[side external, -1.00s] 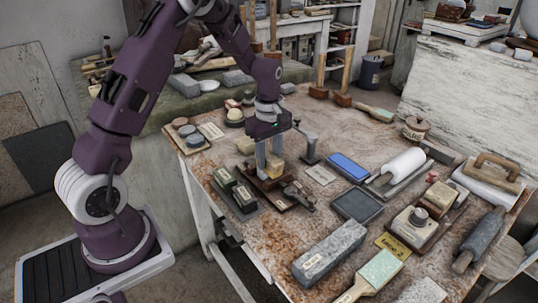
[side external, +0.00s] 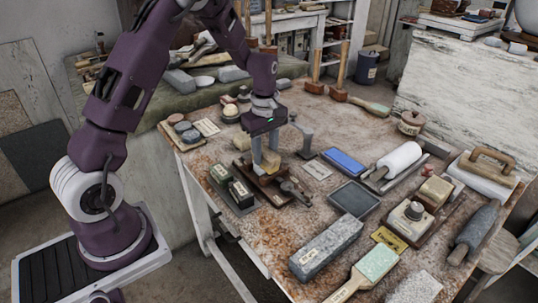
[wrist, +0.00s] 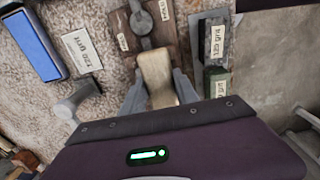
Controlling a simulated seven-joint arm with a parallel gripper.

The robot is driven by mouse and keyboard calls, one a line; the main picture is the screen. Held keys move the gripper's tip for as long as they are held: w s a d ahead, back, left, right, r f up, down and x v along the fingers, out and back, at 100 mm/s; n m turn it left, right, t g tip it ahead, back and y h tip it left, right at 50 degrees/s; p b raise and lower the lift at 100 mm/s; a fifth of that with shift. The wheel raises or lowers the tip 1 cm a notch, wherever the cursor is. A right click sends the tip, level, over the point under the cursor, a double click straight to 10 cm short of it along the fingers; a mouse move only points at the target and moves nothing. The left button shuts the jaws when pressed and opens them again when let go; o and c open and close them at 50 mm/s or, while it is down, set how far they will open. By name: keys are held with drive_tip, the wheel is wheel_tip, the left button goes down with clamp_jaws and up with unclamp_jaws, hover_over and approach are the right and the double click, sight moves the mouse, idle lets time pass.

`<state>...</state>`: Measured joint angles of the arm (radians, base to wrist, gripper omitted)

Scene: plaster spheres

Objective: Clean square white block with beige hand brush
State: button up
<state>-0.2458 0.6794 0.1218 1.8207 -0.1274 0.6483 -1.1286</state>
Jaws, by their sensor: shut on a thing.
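My gripper (side external: 265,160) points down over a brown wooden base (side external: 268,186) on the worktable's left side. Its fingers are shut on a beige block-like thing (wrist: 157,78), which also shows in the side view (side external: 272,160). Bristles cannot be made out, so I cannot tell if this is the beige hand brush. The held thing is at or just above the base; contact is unclear. A squarish white block (side external: 406,220) with a grey round top sits on a wooden tray at the right, apart from my gripper. It is the likeliest square white block.
Labelled grit blocks (side external: 240,193) stand close left of my gripper, and a grey metal stand (side external: 305,138) close right. A blue block (side external: 344,161), a dark tray (side external: 353,199), a grey stone (side external: 327,248) and a green-faced paddle (side external: 374,264) lie toward the white block.

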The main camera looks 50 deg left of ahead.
drive_tip(key=shift+a, duration=1.2)
drive_tip(key=shift+d, duration=0.1)
drive_tip(key=shift+d, duration=2.15)
drive_tip(key=shift+a, duration=2.2)
drive_tip(key=shift+d+r, duration=0.35)
drive_tip(key=shift+d, duration=0.2)
drive_tip(key=shift+d+r, duration=0.35)
drive_tip(key=shift+d, duration=0.2)
